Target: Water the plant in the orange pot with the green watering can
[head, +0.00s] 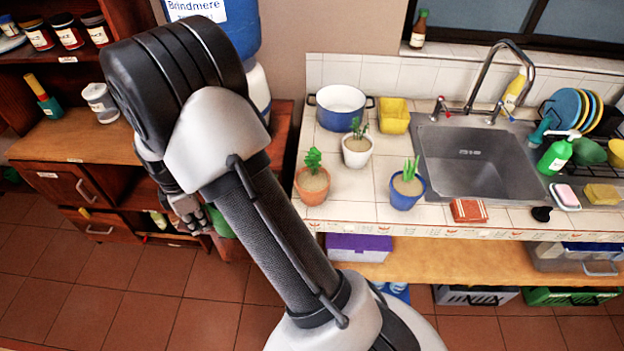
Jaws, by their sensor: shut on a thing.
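The plant (313,160) in the orange pot (311,189) stands on the tiled counter at its left front corner, upright. My gripper (197,222) is left of the counter, in front of the wooden cabinet and below counter height in the picture. It is shut on a green thing (221,222), which looks like the green watering can. My arm hides most of the can, so its spout and tilt cannot be told. The gripper and can are apart from the orange pot.
A white pot (357,151) and a blue pot (408,192) with plants stand close to the orange pot. The sink (478,160) is to the right. Open floor (110,285) lies at the left front.

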